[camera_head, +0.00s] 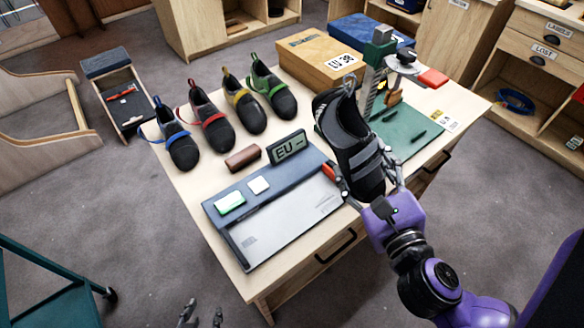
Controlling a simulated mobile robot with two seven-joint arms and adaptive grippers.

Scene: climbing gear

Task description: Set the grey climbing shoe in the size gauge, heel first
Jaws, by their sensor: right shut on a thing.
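The grey climbing shoe (349,142) is black and grey with grey straps. My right gripper (366,180) is shut on it and holds it up over the right part of the table, its loop end pointing away from me. The size gauge (290,213) lies at the table's front, a blue-grey and silver plate with a green button, a white button and a display (289,147) reading "EU –". My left gripper (201,314) shows only as fingertips at the bottom edge, apart from each other and empty.
Several shoes with blue, red, yellow and green trim (211,121) stand along the table's back left. A brown block (243,158) lies behind the gauge. A cardboard box (318,62) marked "EU 38", a blue box (368,33) and a green clamp stand (377,62) occupy the back right.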

